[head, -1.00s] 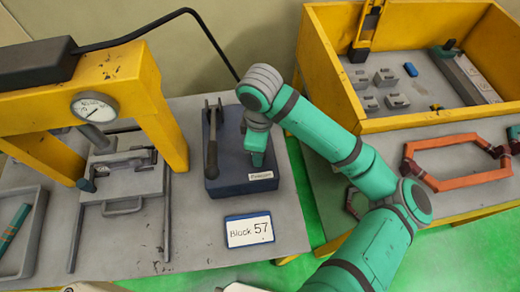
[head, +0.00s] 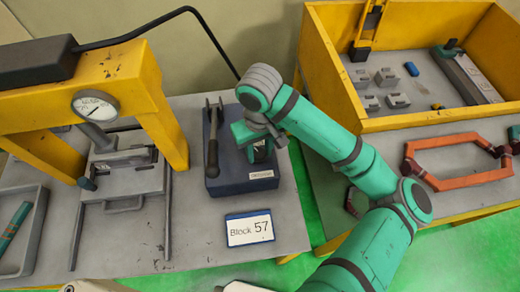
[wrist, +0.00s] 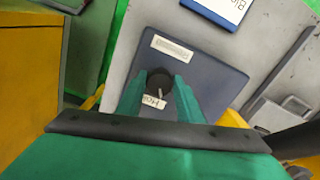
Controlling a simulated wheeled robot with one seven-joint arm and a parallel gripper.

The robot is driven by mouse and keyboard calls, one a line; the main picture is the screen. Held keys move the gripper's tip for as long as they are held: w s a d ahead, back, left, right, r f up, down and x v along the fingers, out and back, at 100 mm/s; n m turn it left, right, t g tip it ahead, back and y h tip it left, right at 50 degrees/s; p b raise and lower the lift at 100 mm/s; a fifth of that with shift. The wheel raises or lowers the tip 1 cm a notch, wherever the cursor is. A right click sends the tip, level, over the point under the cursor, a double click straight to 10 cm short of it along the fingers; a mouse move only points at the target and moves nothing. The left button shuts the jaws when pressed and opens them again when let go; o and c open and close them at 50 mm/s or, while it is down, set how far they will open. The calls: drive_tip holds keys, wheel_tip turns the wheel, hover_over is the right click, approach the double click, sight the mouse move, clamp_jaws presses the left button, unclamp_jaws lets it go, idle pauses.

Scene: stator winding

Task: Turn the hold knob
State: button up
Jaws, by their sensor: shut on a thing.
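The hold knob (wrist: 158,83) is a dark round knob with a light pointer line, on a dark blue box (head: 240,184). A white label, partly hidden and reading something like "Hold", lies beside the knob in the wrist view. My gripper (wrist: 160,88) is shut on the knob, with one green finger on each side of it. In the head view my gripper (head: 260,152) is over the right part of the box and mostly hides the knob. A lever with a dark handle (head: 212,155) stands on the left of the box.
A sign reading "Block 57" (head: 250,229) lies in front of the box. A yellow press with a gauge (head: 96,105) stands to the left. A yellow-walled bin (head: 420,118) and an orange hexagonal frame (head: 455,183) are to the right.

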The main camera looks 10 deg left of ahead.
sight(258, 154)
drive_tip(key=m, duration=0.5)
drive_tip(key=shift+a+m, duration=0.1)
drive_tip(key=shift+m, duration=0.3)
idle(0.4)
drive_tip(key=o, duration=1.1)
drive_tip(key=shift+c, duration=0.2)
drive_tip(key=shift+r, duration=0.1)
wheel_tip(258, 154, up, 11)
